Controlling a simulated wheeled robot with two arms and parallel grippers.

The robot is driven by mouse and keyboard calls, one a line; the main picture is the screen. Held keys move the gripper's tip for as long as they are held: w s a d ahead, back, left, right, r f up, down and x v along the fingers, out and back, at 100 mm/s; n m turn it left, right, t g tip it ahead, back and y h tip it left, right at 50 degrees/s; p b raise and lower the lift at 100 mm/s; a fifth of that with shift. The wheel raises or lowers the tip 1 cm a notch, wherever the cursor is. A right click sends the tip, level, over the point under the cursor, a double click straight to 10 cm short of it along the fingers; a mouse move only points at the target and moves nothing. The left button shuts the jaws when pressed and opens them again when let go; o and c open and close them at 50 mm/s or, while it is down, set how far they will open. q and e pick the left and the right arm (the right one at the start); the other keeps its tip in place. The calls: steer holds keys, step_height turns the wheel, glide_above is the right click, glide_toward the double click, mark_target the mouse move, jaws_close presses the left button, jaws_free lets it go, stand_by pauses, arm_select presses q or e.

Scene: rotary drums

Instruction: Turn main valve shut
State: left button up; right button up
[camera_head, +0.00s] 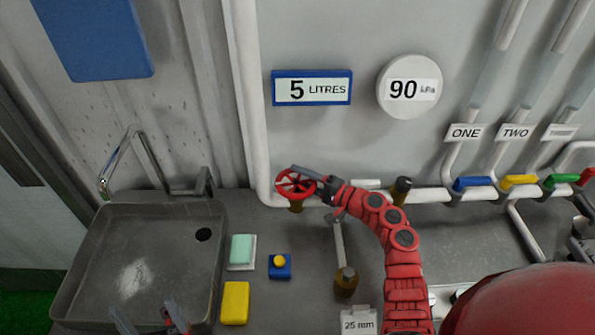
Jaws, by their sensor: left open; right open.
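The main valve is a red handwheel (296,183) on a brass stem, on the white pipe at the foot of the wall. My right gripper (314,183) is at the wheel's right side. Its jaws are open, with one dark finger reaching over the top of the rim; whether it touches the rim I cannot tell. My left gripper (150,320) is open at the bottom left, over the front of the sink, partly cut off by the frame edge.
A sink (75,255) with a tap is on the left. A green soap bar (241,249), yellow sponge (235,303) and blue button box (280,266) lie beside it. A brass fitting (346,282) stands near my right arm. Coloured valve handles (473,184) line the right pipe.

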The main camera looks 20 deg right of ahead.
steer(key=shift+w+a, duration=0.35)
steer(key=shift+w, duration=0.05)
jaws_close()
steer(key=shift+s, duration=0.1)
